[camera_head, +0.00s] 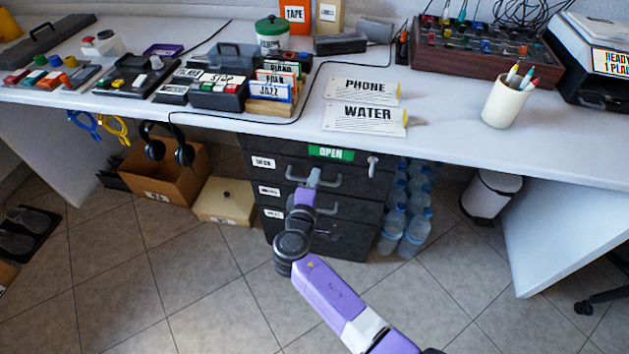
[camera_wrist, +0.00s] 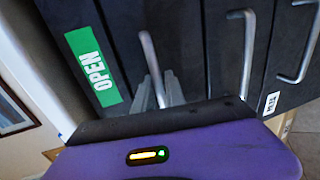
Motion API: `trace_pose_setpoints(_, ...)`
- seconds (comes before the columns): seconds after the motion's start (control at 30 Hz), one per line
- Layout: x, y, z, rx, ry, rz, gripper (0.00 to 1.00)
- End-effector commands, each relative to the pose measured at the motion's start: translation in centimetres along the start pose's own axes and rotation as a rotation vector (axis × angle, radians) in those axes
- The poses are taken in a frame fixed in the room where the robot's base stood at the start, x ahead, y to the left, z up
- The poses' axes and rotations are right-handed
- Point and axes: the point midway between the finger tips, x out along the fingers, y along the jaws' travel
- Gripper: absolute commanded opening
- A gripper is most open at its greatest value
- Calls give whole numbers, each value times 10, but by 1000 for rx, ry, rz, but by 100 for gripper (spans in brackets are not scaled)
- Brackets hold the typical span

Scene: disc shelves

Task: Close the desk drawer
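The desk drawer (camera_head: 265,173) is the top one in a dark cabinet under the desk. A green OPEN label is on its upper front, and it also shows in the wrist view (camera_wrist: 93,68). I cannot tell how far the drawer stands out. Its grey bar handle (camera_head: 328,182) runs across the front. My gripper (camera_head: 312,178) is at this handle. In the wrist view, my gripper's grey fingers (camera_wrist: 160,88) lie close on either side of the handle (camera_wrist: 150,60). Whether they clamp it is unclear, since my purple wrist housing hides part of them.
Lower drawers with handles (camera_head: 328,208) sit below. Water bottles (camera_head: 405,215) stand right of the cabinet. A cream box (camera_head: 225,202) and a cardboard box with headphones (camera_head: 165,178) stand left. The desk top (camera_head: 440,140) overhangs the cabinet. Tiled floor is clear in front.

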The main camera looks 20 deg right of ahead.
Motion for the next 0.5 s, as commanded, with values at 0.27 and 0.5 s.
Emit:
trace_pose_setpoints(0.27,-6,4,1,3,-3,4,19)
trace_pose_setpoints(0.5,-44,3,0,1,1,2,19)
